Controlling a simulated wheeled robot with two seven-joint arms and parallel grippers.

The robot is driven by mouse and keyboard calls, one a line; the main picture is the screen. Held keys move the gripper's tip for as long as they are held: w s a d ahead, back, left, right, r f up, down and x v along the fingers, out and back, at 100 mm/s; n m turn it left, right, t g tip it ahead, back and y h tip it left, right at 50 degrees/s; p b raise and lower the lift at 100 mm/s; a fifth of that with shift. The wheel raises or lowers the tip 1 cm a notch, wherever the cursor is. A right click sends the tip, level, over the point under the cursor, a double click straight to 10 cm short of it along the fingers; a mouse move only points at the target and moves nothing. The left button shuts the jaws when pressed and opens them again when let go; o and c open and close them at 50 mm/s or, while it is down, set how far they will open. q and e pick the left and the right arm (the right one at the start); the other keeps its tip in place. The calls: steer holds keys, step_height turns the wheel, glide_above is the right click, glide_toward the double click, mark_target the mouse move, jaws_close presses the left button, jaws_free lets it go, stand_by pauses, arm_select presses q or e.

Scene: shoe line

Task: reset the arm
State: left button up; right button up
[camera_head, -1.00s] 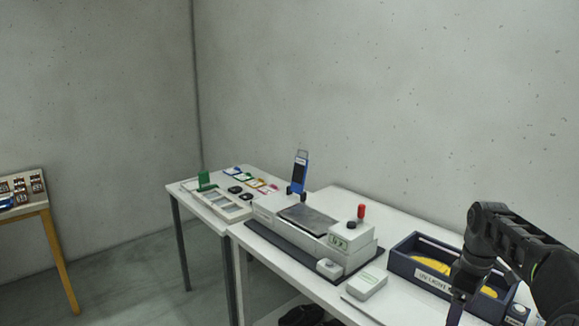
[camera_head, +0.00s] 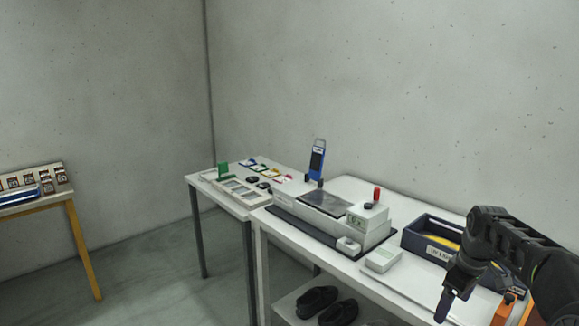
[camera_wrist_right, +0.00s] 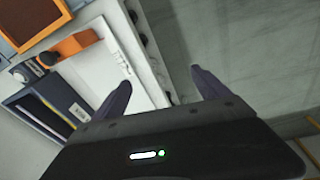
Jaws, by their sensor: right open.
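My right arm comes in from the right edge of the head view. My right gripper (camera_head: 446,302) hangs near the front edge of the white table, in front of the dark blue box. In the right wrist view the two fingers of my right gripper (camera_wrist_right: 160,90) are spread apart with nothing between them. The table edge and the floor lie beyond the fingers there. My left gripper is in neither view.
The white table (camera_head: 385,291) holds a grey machine (camera_head: 375,232) with a red knob, a small white box (camera_head: 383,260) and the dark blue box (camera_head: 424,240). Black shoes (camera_head: 318,300) lie on a shelf below. A wooden-legged table (camera_head: 50,202) stands left. Floor between tables is free.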

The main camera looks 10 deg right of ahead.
steer(key=w+a+f+m+t+y, duration=0.1)
steer(key=w+a+f, duration=0.1)
steer(key=a+f, duration=0.25)
steer(key=w+a+f+m+t, duration=0.2)
steer(key=w+a+f, duration=0.1)
steer(key=f, duration=0.2)
steer(key=s+a+f+m+y, duration=0.2)
steer(key=s+a+f+m, duration=0.15)
steer(key=a+f, duration=0.9)
steer(key=s+a+f+m, duration=0.2)
steer(key=s+a+f, duration=0.85)
steer(key=s, duration=0.25)
steer(key=s+a+f+g, duration=0.1)
steer(key=s+a, duration=0.2)
steer(key=s, duration=0.3)
steer(key=s+a+f+n+g+y, duration=0.1)
steer(key=s+a, duration=0.1)
steer(key=s, duration=0.4)
steer(key=s+a+f+g, duration=0.1)
steer(key=s+a+g, duration=0.1)
steer(key=s, duration=0.4)
steer(key=shift+a, duration=0.8)
steer(key=shift+n, duration=0.25)
steer(key=shift+c, duration=0.4)
